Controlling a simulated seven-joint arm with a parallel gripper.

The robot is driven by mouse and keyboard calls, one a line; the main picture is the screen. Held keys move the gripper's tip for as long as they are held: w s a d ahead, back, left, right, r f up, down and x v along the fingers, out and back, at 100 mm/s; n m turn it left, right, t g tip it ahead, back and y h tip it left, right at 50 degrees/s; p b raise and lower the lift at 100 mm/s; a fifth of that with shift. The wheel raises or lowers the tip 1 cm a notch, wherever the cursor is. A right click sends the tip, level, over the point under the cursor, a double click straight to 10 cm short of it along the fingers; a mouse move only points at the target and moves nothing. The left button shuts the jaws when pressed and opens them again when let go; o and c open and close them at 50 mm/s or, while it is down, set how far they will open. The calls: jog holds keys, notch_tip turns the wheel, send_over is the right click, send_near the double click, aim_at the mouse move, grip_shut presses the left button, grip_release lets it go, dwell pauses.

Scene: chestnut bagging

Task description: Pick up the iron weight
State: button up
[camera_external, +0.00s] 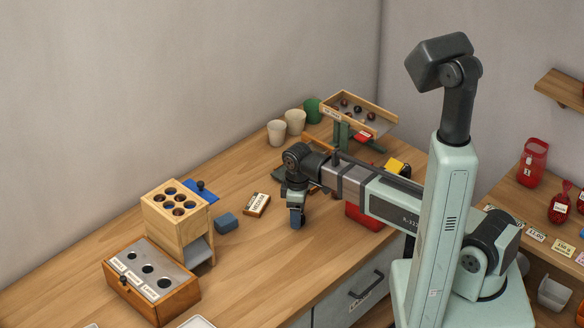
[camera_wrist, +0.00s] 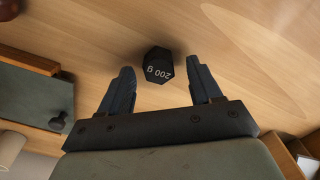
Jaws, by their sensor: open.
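The iron weight (camera_wrist: 158,66) is a small black hexagonal block marked "200 g". In the wrist view it lies on the wooden table between the tips of my fingers, with a gap on each side. My gripper (camera_wrist: 160,80) is open and empty, pointing down over it. In the external view my gripper (camera_external: 297,216) hangs low over the middle of the table. The weight cannot be made out there; my arm and gripper seem to hide it. I cannot tell how high the fingertips are above the table.
A small box with a lettered label (camera_external: 257,205) and a blue block (camera_external: 227,222) lie left of my gripper. A wooden rack (camera_external: 176,218) and a box with holes (camera_external: 151,286) stand further left. Cups (camera_external: 295,122) and a tilted tray (camera_external: 376,120) stand behind.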

jog(key=shift+f, duration=0.4)
grip_shut()
dwell(0.4)
